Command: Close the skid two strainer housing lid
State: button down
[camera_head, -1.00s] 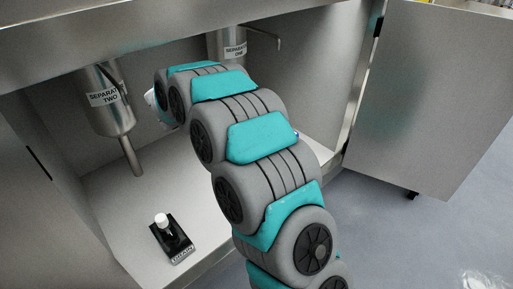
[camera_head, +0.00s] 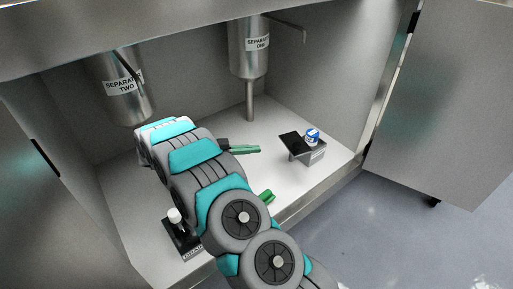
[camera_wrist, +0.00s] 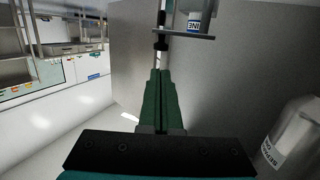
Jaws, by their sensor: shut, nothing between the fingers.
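A vessel with a partly readable label shows at the lower right of the wrist view (camera_wrist: 290,140). My gripper shows in the wrist view (camera_wrist: 160,73), its dark green fingers shut and empty. A green finger of it (camera_head: 243,150) shows in the head view, right of my wrist and above the cabinet floor, apart from both vessels. My arm hides part of the floor.
The SEPARATOR ONE vessel (camera_head: 248,50) hangs right of centre. A DRAIN block (camera_head: 190,249) with a white knob is at lower left. Another green piece (camera_head: 267,196) beside my arm is unclear. The cabinet door (camera_head: 450,100) stands open.

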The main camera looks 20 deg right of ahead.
aim_at(293, 147)
jog(key=d, duration=0.4)
jog(key=d+f, duration=0.1)
jog(key=d, duration=0.6)
jog(key=shift+s+d+f, duration=0.3)
jog(key=shift+s+f, duration=0.1)
jog(key=shift+s+d+b, duration=0.1)
jog(key=shift+b, duration=0.2)
